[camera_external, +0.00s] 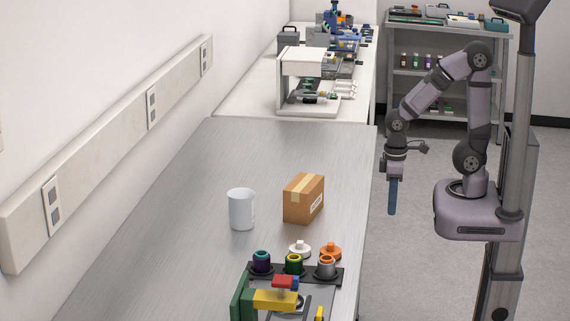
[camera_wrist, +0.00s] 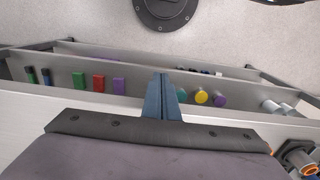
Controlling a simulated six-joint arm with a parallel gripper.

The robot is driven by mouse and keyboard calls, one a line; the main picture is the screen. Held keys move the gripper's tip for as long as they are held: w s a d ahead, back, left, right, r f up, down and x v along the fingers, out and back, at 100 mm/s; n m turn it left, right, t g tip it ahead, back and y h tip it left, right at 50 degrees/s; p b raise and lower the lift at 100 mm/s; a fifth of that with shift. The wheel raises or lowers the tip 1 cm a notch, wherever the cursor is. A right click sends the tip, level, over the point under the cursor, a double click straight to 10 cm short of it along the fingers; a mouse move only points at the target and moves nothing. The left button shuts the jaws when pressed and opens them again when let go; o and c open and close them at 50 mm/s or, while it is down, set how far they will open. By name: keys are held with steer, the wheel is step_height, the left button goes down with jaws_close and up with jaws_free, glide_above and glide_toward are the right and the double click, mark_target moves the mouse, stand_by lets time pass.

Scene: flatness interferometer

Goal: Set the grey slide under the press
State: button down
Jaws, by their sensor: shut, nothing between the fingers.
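My gripper (camera_external: 392,210) hangs pointing down at the right of the grey bench, over the floor side, with its blue fingers together and empty. I cannot pick out the grey slide for certain in either view. A fixture with a green upright (camera_external: 240,298), a yellow block (camera_external: 275,299) and a red top part (camera_external: 283,281) stands at the near end of the bench. It may be the press, but I cannot tell. My gripper is well apart from it.
A white cup (camera_external: 241,209) and cardboard box (camera_external: 304,198) stand mid-bench. A dark rack (camera_external: 280,272) holds several coloured jars. A white instrument (camera_external: 301,63) stands on the far bench.

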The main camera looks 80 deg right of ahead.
steer(key=w+a+r+y, duration=0.1)
steer(key=w+a, duration=0.3)
steer(key=a, duration=0.1)
steer(key=w+a+r+y, duration=0.1)
steer(key=w+a, duration=0.3)
steer(key=a, duration=0.1)
steer(key=w+a+r+y, duration=0.2)
steer(key=w+a, duration=0.3)
steer(key=shift+w+a+r+p, duration=0.1)
steer(key=shift+a+p, duration=0.05)
steer(key=shift+p, duration=0.2)
steer(key=w+a+r+y, duration=0.2)
steer(key=w+a+r, duration=0.1)
steer(key=a, duration=0.7)
steer(key=w+a+r+y, duration=0.3)
steer(key=w+a, duration=0.2)
steer(key=a, duration=0.5)
steer(key=shift+w+a+p, duration=0.2)
steer(key=shift+a+p, duration=0.05)
steer(key=shift+p, duration=0.05)
steer(key=shift+r, duration=0.1)
steer(key=shift+a, duration=0.1)
steer(key=shift+p+x, duration=1.75)
steer(key=shift+x, duration=3.2)
steer(key=shift+a, duration=0.15)
